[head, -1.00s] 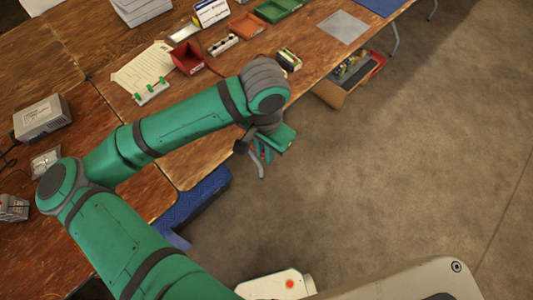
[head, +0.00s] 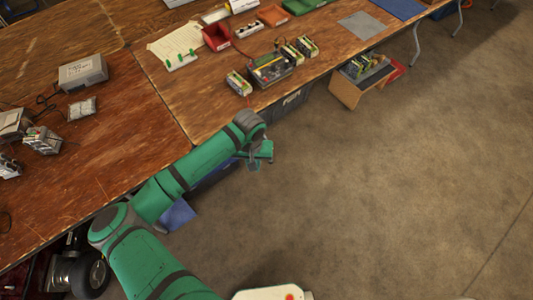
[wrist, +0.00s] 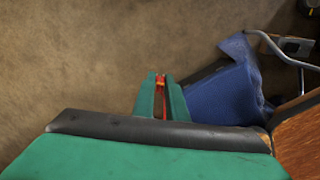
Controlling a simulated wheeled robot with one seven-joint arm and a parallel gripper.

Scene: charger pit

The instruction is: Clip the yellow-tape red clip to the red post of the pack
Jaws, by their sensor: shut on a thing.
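My gripper (head: 258,155) is low beside the table's front edge, over the floor. In the wrist view its green fingers (wrist: 161,98) are shut on a small red clip (wrist: 160,82) with a hint of yellow on it. A thin red lead shows between the fingers. The pack (head: 272,72), a dark box with a yellowish top, stands on the table near its front edge, well apart from my gripper. A red lead (head: 248,101) runs over the table edge near it. I cannot make out the red post at this size.
Small battery-like blocks (head: 238,83) stand beside the pack, with others to its right (head: 305,47). A red bin (head: 217,37) and a grey box (head: 82,73) are on the table. A blue thing (wrist: 215,92) lies under the table edge. Open floor is at right.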

